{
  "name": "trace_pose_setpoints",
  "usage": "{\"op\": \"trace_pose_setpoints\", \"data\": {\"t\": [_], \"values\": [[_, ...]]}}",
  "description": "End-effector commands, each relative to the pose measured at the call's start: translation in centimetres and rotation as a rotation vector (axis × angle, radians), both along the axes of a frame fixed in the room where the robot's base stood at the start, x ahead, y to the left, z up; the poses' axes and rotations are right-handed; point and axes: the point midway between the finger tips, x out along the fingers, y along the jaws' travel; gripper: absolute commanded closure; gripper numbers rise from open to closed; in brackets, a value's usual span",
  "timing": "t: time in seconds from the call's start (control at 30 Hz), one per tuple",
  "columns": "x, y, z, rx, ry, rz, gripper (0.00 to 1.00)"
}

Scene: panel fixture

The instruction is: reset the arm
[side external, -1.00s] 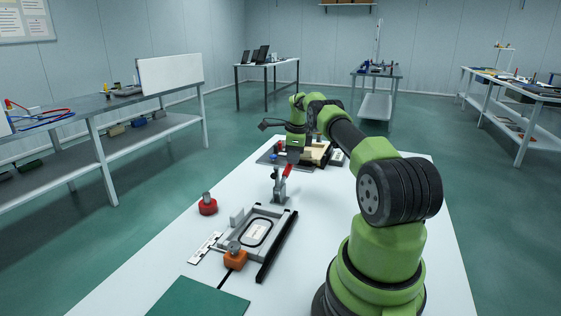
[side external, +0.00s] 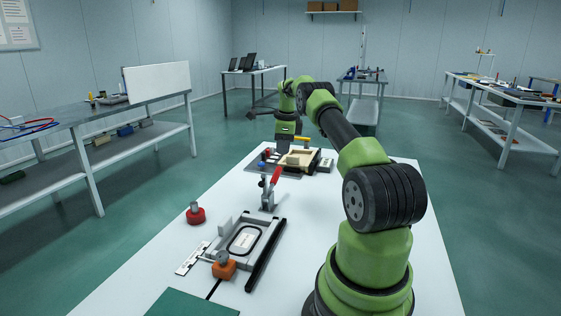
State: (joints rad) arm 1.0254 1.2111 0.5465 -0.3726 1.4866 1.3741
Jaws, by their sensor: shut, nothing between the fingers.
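My gripper (side external: 283,150) hangs at the far part of the white table, pointing down, small in this view. It is shut with nothing held. The toggle clamp (side external: 268,197) with a tilted red handle (side external: 276,175) stands just in front of it in the picture. A gap shows between the handle and my gripper. The grey panel fixture (side external: 222,246) lies nearer the camera, with a black-outlined plate (side external: 243,240) in it.
A green mat (side external: 190,304) lies at the front. A pale wooden box (side external: 300,160) stands at the far end, beside my gripper.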

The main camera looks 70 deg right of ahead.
Motion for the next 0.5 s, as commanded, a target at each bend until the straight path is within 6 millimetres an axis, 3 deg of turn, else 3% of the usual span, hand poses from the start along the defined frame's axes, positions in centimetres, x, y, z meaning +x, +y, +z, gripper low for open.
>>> {"op": "trace_pose_setpoints", "data": {"t": [0.2, 0.5], "values": [[-0.3, 0.2, 3.3, -0.001, -0.004, -0.002, 1.00], [0.5, 1.2, 5.1, -0.011, -0.010, 0.053, 1.00]]}}
